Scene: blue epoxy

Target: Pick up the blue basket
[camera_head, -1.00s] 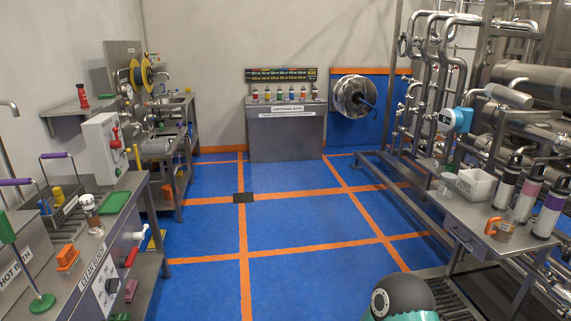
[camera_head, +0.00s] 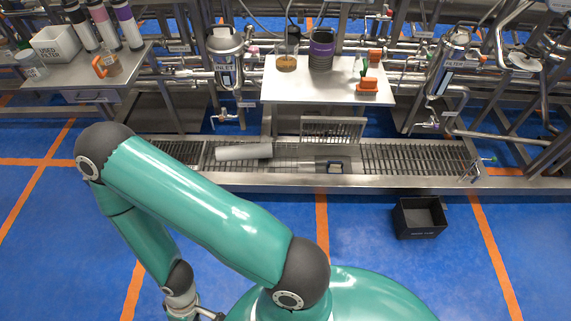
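I see no blue basket in the current view. A dark open bin (camera_head: 420,217) sits on the blue floor at the right, in front of the grated platform; it looks black or dark grey, and its inside shows no clear contents.
A steel table (camera_head: 325,82) with a beaker (camera_head: 287,61), dark purple stacked rings (camera_head: 321,50) and orange items stands behind the grated platform (camera_head: 400,158). A grey cylinder (camera_head: 244,152) lies on the grating. Another table (camera_head: 75,80) at upper left holds bottles and a white box. Front floor is clear around the bin.

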